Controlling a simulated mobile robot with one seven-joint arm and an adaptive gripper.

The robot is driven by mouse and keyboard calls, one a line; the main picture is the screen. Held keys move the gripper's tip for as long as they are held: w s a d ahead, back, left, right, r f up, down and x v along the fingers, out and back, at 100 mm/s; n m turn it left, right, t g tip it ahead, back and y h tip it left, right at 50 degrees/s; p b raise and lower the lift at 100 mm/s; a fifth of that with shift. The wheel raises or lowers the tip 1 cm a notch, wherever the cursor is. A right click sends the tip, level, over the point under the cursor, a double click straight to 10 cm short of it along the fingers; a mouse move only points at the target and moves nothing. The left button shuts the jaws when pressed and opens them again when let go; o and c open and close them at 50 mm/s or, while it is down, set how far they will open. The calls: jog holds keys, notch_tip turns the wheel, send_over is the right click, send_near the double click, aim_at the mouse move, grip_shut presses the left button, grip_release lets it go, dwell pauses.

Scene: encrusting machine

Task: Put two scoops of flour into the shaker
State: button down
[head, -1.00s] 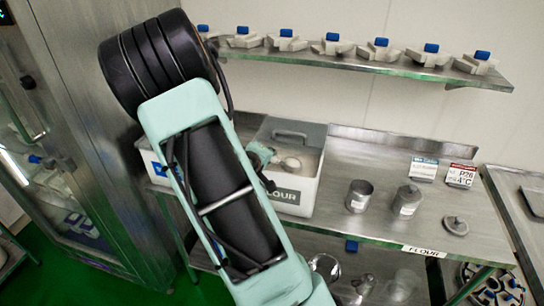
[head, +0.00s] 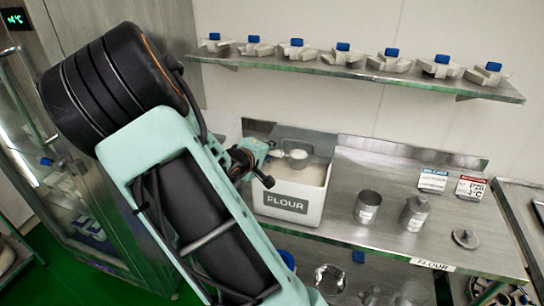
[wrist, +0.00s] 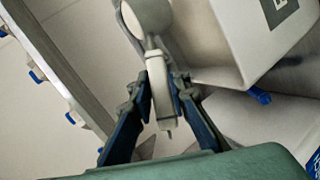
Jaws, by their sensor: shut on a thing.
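My gripper (wrist: 161,85) is shut on the handle of a scoop (wrist: 160,72). In the head view the scoop (head: 297,157) is held at the top of the white flour bin (head: 314,212), over the flour (head: 312,177). The scoop's bowl looks pale; how much flour it holds is too small to tell. Two metal canisters stand on the steel table right of the bin. The left one (head: 367,208) is open at the top. The right one (head: 414,213) looks covered. A loose metal lid (head: 465,239) lies to their right. I cannot tell which canister is the shaker.
A FLOUR label (head: 432,264) is on the table's front edge. Two sign cards (head: 470,187) stand at the back right. A wall shelf (head: 450,86) with several blue-knobbed parts hangs above. The steel table (head: 345,180) has free room between the bin and canisters.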

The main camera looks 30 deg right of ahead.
jog(key=shift+h, duration=0.3)
jog(key=shift+w+a+r, duration=0.1)
jog(key=shift+a+r, duration=0.1)
jog(key=shift+r, duration=0.9)
jog(key=shift+w+a+r, duration=0.1)
jog(key=shift+a+r, duration=0.05)
jog(key=shift+r, duration=0.95)
jog(key=shift+w+a+r+n, duration=0.15)
jog(key=shift+w+a+n, duration=0.2)
jog(key=shift+n, duration=0.15)
jog(key=w+a+r+n+t+y, duration=0.2)
jog(key=a+n+y, duration=0.3)
jog(key=a, duration=0.7)
jog(key=w+a+r+n+t+y, duration=0.1)
jog(key=a+n+t+y, duration=0.3)
jog(key=a, duration=0.7)
jog(key=shift+w+a+r+n+y, duration=0.4)
jog(key=shift+w+n+y, duration=0.4)
jog(key=shift+n+y, duration=0.25)
